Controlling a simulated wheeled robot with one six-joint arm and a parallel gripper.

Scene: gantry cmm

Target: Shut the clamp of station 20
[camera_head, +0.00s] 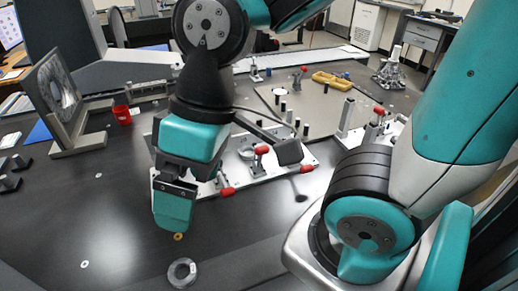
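My gripper (172,208) hangs fingers-down in the left middle of the head view, over the dark table and left of a light fixture plate (262,184). Its fingers overlap from this angle, so I cannot see a gap or anything held. Red-tipped toggle clamps stand on the plate: one red tip (262,150) is near its middle, another (226,191) at the front edge, and another (306,168) at the right. Another red-tipped clamp (379,111) stands farther right, partly behind my arm. No station number is readable, so I cannot tell which clamp is station 20's or whether it is open.
A metal ring (182,272) and small washers lie on the dark table in front. A red cup (122,115) and a framed round plate (56,95) stand at the left. A yellow tray (332,80) lies behind. The front left tabletop is mostly clear.

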